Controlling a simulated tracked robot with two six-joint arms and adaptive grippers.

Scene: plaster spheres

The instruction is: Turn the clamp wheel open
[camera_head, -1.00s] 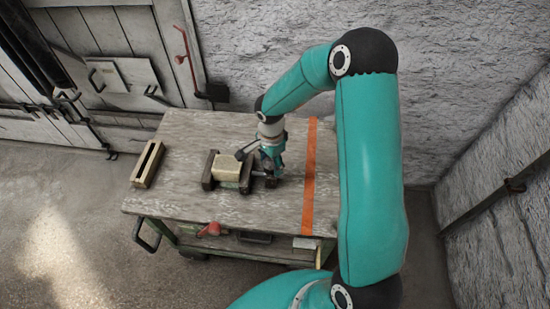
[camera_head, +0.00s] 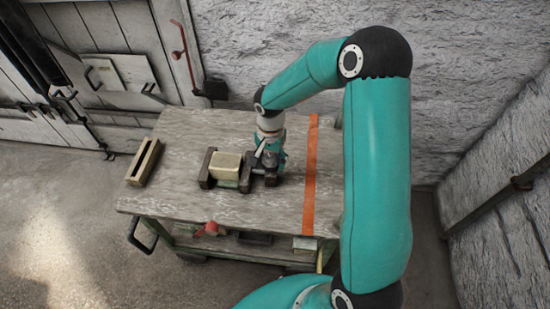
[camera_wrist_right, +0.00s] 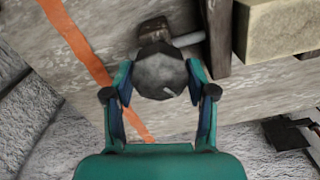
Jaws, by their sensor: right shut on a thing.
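The clamp (camera_head: 207,168) stands on the worktable, with dark jaws on either side of a pale block (camera_head: 225,166). Its clamp wheel (camera_wrist_right: 160,72) is a dark grey, many-sided knob in the right wrist view, on a screw rod leading toward the clamp. My right gripper (camera_wrist_right: 159,82) is shut on the wheel, one finger on each side. In the head view my right gripper (camera_head: 268,160) reaches down at the clamp's right end and largely hides the wheel. My left gripper is not in view.
A slotted wooden block (camera_head: 145,162) lies at the worktable's (camera_head: 190,128) left edge. An orange stripe (camera_head: 310,175) crosses the table right of the clamp. Rough walls stand behind and at right. The tabletop in front of the clamp is clear.

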